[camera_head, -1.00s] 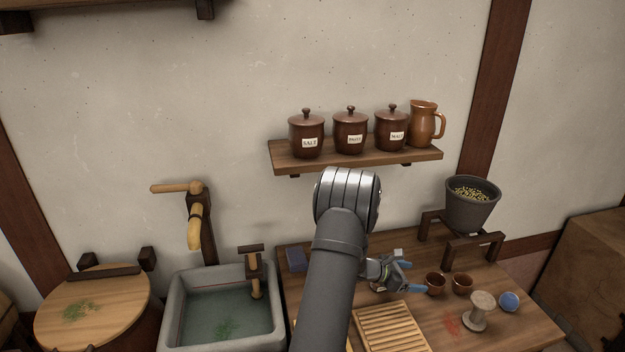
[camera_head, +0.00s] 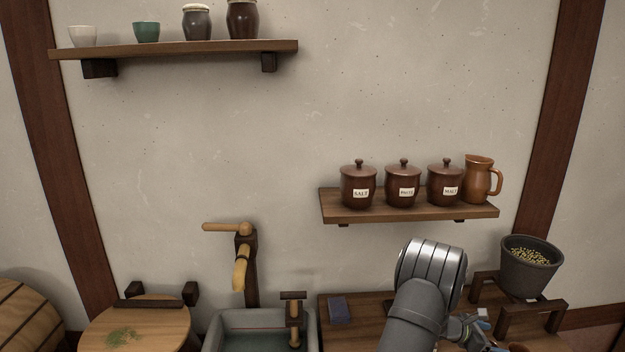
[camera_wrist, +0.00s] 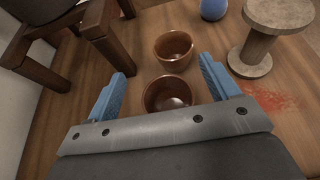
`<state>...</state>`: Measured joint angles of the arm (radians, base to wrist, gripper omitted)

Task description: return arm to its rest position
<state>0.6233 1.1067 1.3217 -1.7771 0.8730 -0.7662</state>
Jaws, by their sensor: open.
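My gripper (camera_wrist: 160,85) shows in the wrist view with its two blue fingers spread apart and nothing held between them. Two brown cups stand in front of it on the wooden counter. The nearer cup (camera_wrist: 167,93) is between and just beyond the fingers, partly hidden by the gripper body. The farther cup (camera_wrist: 174,50) is beyond it. In the head view my gripper (camera_head: 485,337) is low at the right, beside my grey arm and cut by the bottom edge.
A pale spool-shaped stand (camera_wrist: 262,45), a blue ball (camera_wrist: 213,9) and a red smear (camera_wrist: 270,100) are right of the cups. A dark pot (camera_head: 529,268) sits on a wooden stand (camera_head: 531,312). A shelf (camera_head: 408,213) with lidded jars is above my arm. A stone sink (camera_head: 225,325) is left.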

